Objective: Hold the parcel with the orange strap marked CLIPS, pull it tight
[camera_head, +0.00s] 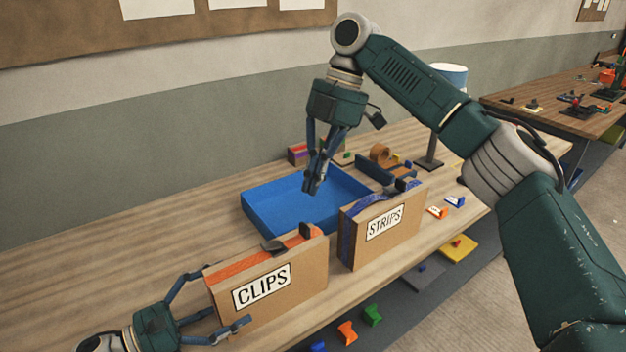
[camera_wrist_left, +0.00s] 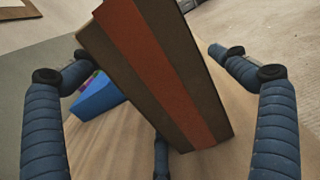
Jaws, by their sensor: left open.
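The cardboard parcel labelled CLIPS (camera_head: 300,276) stands upright near the table's front edge. An orange strap (camera_head: 245,267) runs along its top and down its left end, with a dark buckle (camera_head: 272,247) and a raised orange end at the right. My left gripper (camera_head: 213,307) is open at the parcel's left end, with fingers on both sides. In the left wrist view the strap (camera_wrist_left: 155,70) and parcel end (camera_wrist_left: 196,75) lie between the spread fingers, with visible gaps. My right gripper (camera_head: 313,187) hangs over the blue tray; its fingers look close together and nothing shows in them.
A second parcel labelled STRIPS (camera_head: 400,238), with a blue strap, stands just right of the CLIPS parcel. The blue tray (camera_head: 262,212) lies behind both. A tape roll (camera_head: 380,153) and a lamp (camera_head: 434,140) stand farther back. The table's left part is clear.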

